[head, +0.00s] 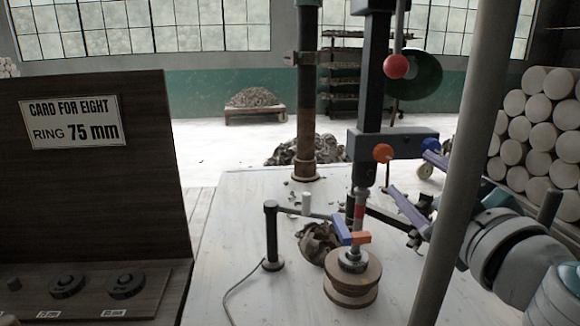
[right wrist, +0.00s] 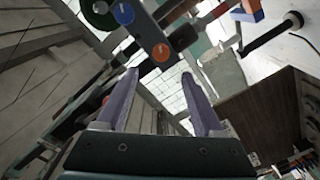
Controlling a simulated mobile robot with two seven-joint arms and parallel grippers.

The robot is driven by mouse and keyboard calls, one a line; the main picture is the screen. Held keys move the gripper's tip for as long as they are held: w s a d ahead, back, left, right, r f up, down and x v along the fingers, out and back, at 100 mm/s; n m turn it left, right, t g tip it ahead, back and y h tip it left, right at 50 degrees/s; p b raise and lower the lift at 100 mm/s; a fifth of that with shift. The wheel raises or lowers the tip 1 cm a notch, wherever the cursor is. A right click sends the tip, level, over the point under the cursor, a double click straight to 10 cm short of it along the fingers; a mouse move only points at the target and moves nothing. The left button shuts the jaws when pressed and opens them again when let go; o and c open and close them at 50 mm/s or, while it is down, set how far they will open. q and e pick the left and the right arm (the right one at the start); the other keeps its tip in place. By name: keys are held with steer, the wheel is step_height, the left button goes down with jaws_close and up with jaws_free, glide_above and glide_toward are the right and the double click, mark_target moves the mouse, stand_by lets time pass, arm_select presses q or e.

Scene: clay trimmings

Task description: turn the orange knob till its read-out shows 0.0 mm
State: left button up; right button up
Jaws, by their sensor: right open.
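The orange knob (head: 383,152) is on the dark box of the upright press in the head view. It also shows in the right wrist view (right wrist: 161,53), with a pale line across its face. A blue knob (head: 431,145) sits beside it on the same box. My right gripper (head: 408,172) is open and empty, its two purple fingers pointing toward the box. In the right wrist view the orange knob lies just beyond and between the fingertips (right wrist: 158,74), apparently without contact. No read-out can be made out in either view. My left gripper is not in view.
Below the box, a rod with blue and orange blocks (head: 362,237) stands over stacked round discs (head: 352,290). A red ball handle (head: 396,67) hangs above the knobs. A thin black stand (head: 271,235) is left of the press. The white table's left side (head: 225,220) is mostly clear.

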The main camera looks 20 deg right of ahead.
mark_target(384, 155)
steer(key=x, duration=0.9)
steer(key=shift+w+f, duration=0.1)
steer(key=shift+w, duration=0.05)
jaws_close()
stand_by(0.4)
